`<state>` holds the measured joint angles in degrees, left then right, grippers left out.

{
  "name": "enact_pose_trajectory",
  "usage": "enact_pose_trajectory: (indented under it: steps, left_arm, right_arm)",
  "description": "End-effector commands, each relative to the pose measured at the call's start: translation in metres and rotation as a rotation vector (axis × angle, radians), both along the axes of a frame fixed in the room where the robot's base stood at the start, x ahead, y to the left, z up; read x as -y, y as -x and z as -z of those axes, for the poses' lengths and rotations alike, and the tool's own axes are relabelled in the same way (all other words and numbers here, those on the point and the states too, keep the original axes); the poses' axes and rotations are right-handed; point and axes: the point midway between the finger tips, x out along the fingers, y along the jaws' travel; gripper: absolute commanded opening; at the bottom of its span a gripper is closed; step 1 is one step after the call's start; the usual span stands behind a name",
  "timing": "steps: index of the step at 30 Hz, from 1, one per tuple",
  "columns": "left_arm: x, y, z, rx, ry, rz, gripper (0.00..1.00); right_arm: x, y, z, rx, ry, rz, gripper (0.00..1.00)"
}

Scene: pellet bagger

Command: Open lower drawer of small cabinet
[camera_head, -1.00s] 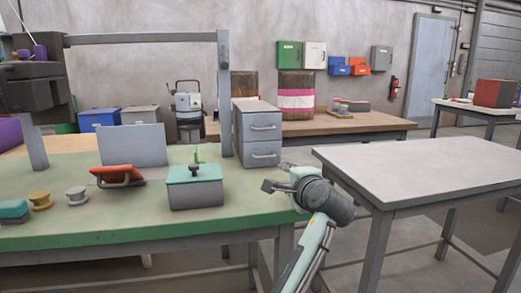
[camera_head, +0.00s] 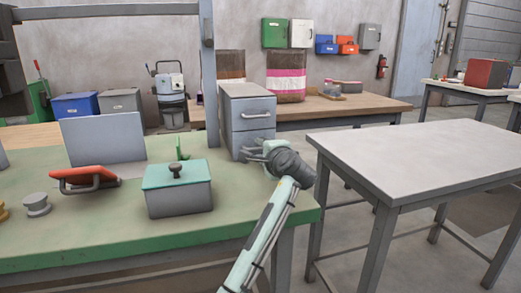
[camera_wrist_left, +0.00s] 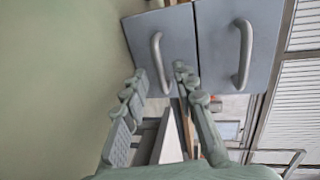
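The small grey cabinet (camera_head: 232,112) stands on the green table in the head view, with two drawers, both looking shut. Its upper handle (camera_head: 256,115) is clear; the lower drawer's front is partly hidden by my left gripper (camera_head: 256,151). In the left wrist view the cabinet lies sideways, the lower drawer (camera_wrist_left: 182,30) on the table side and the upper drawer (camera_wrist_left: 262,40) to the right. My left gripper (camera_wrist_left: 158,74) is open, its fingertips on either side of the lower handle (camera_wrist_left: 156,52). I cannot tell whether they touch it. My right gripper is not in view.
A green-lidded grey box (camera_head: 178,195) stands on the green table (camera_head: 100,225), left of my arm. A red-orange device (camera_head: 85,178) and a grey panel (camera_head: 103,140) are further left. A bare light-topped table (camera_head: 420,155) stands right, across a gap.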

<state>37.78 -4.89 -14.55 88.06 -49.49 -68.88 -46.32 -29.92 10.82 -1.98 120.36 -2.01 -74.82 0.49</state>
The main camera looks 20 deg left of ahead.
Motion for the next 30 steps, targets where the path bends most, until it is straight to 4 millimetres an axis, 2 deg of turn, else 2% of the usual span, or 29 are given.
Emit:
enact_pose_trajectory:
  steps: [4,12,19,30]
  left_arm:
    - [-0.0054,-0.0083,0.0017,0.0,0.0,0.0,0.28]
    - [-0.0062,-0.0094,0.0022,0.001,0.001,0.001,0.28]
    - [-0.0062,-0.0092,0.0023,0.001,0.001,0.001,0.0]
    - [-0.0061,-0.009,0.0025,0.0,0.0,0.0,0.0]
  right_arm:
    - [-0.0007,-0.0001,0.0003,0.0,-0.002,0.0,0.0]
    - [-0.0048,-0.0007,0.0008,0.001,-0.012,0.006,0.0]
    - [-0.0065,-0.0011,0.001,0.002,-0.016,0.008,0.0]
    - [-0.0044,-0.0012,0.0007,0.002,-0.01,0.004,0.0]
